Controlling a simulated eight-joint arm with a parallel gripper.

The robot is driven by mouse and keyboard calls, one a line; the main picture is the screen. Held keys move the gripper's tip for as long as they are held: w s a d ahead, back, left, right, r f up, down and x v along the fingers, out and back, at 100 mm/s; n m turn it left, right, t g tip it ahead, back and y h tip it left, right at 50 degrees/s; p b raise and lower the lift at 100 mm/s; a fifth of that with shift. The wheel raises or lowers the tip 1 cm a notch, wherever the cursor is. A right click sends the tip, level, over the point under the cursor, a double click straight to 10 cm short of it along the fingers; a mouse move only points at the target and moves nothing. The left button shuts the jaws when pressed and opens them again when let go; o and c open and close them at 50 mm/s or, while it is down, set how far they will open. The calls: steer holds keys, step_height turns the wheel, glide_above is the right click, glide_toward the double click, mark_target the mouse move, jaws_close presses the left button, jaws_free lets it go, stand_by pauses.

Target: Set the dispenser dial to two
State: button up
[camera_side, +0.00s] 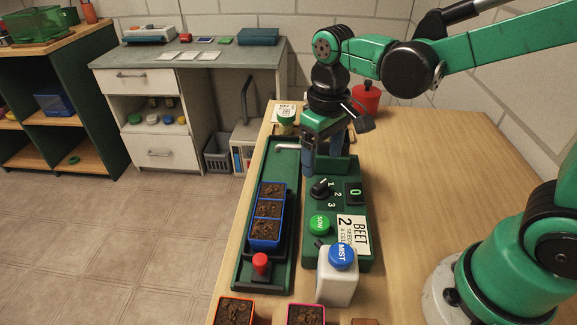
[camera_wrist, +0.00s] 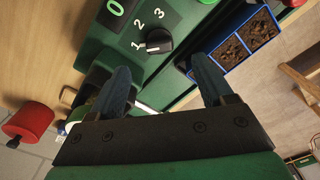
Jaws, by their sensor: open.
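The dispenser (camera_side: 312,258) is a green box on the bench with a black dial (camera_side: 320,188) near its far end. The numbers 1, 2 and 3 stand around the dial. The dial also shows in the wrist view (camera_wrist: 159,41); its white mark appears to point at 1. My gripper (camera_side: 322,165) is above the dispenser's far end, beyond the dial in the side view. In the wrist view its two blue fingers (camera_wrist: 160,68) are apart with nothing between them, and the dial lies just ahead of the tips, not touched.
A display (camera_side: 355,191) reads 0. A green SOW button (camera_side: 319,225), a BEET card (camera_side: 357,238) and a blue-topped MIST bottle (camera_side: 340,275) are nearer. A blue soil tray (camera_side: 250,243) sits left in a channel. A red pot (camera_side: 367,98) stands behind. The bench's right is clear.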

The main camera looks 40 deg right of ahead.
mark_target(320, 183)
steer(key=shift+f, duration=2.7)
jaws_close()
steer(key=shift+m, duration=0.4)
steer(key=m, duration=0.4)
steer(key=shift+m, duration=2.5)
